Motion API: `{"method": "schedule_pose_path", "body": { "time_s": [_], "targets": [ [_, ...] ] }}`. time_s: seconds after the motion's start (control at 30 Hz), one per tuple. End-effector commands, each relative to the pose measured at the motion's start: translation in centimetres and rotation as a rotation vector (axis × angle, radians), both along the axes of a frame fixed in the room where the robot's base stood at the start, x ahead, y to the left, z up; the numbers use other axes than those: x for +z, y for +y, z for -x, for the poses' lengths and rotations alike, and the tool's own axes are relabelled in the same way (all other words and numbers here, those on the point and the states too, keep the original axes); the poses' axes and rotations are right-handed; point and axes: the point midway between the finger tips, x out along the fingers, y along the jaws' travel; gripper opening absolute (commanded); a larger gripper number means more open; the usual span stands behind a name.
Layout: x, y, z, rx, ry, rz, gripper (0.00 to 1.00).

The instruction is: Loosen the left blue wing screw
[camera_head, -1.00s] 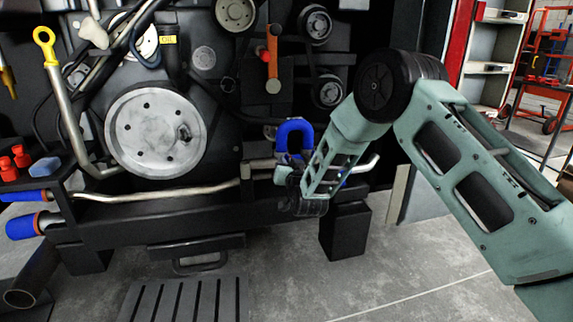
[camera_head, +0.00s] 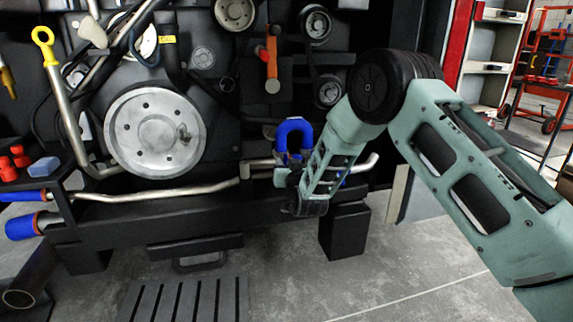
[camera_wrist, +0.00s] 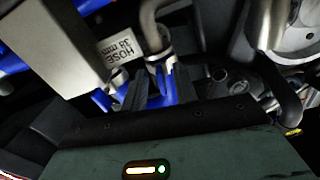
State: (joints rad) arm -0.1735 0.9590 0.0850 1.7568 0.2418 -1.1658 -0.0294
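A blue U-shaped hose (camera_head: 295,129) stands above the metal pipe at the middle right of the engine front. My gripper (camera_head: 284,178) is at the pipe end just below it. In the wrist view, the two dark fingertips of my gripper (camera_wrist: 158,84) are apart, with blue parts between and beside them. A blue piece (camera_wrist: 101,99) lies left of the left finger, by a metal clamp (camera_wrist: 118,80). Another metal clamp (camera_wrist: 160,60) is on the pipe ahead of the fingers. Which blue part is the left wing screw, and whether the fingers touch it, I cannot tell.
A label reading "HOSE 38 mm" (camera_wrist: 119,45) is close to the fingers, beside a pale box-like part (camera_wrist: 50,38). A large round pulley (camera_head: 155,132) is to the left. A black support block (camera_head: 345,230) stands below my arm. The floor in front is mostly clear.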

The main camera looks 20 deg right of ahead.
Motion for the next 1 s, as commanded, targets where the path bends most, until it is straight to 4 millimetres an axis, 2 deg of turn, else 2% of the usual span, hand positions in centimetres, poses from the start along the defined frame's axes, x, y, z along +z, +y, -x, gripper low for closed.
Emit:
{"method": "schedule_pose_path", "body": {
  "time_s": [0.23,0.37,0.47,0.8,1.0],
  "targets": [
    [0.2,0.0,0.2,0.000,-0.002,-0.001,0.29],
    [0.2,0.0,1.5,0.001,-0.001,0.000,0.29],
    [0.3,0.0,3.4,0.001,0.001,0.001,0.29],
    [0.2,0.0,11.4,0.001,0.002,0.001,0.29],
    [0.1,0.0,15.2,0.001,0.002,0.001,0.29]
  ]
}}
